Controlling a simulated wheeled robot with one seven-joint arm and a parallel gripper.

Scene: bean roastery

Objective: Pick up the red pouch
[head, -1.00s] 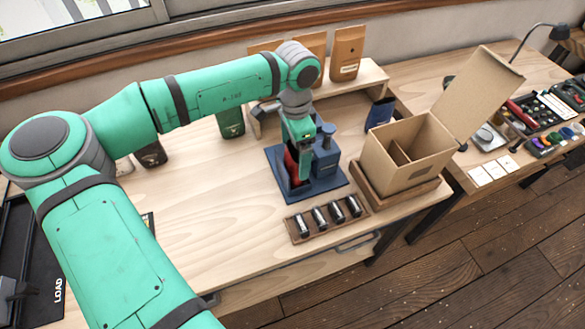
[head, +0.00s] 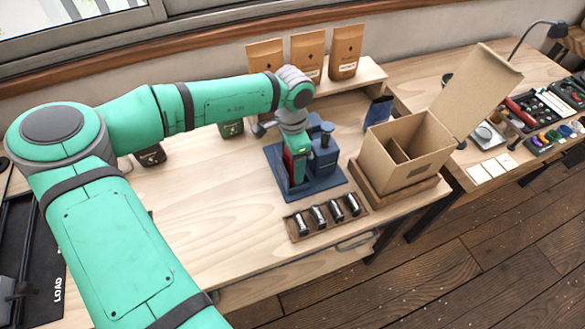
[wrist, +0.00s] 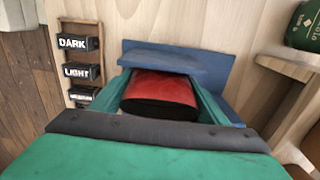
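The red pouch (head: 288,162) stands on the blue stand (head: 328,187), mostly hidden by my gripper in the head view. In the wrist view, the pouch (wrist: 160,88) shows a red face and a dark near end, under a blue plate of the stand (wrist: 160,57). My gripper (head: 296,165) is down at the pouch. In the wrist view its green fingers (wrist: 160,95) lie on either side of the pouch and look open. Whether either finger touches it is hard to tell.
A wooden tray with several dark canisters (head: 325,213) sits in front of the stand. An open cardboard box (head: 400,165) stands to its right. Brown bags (head: 308,55) stand on a shelf behind.

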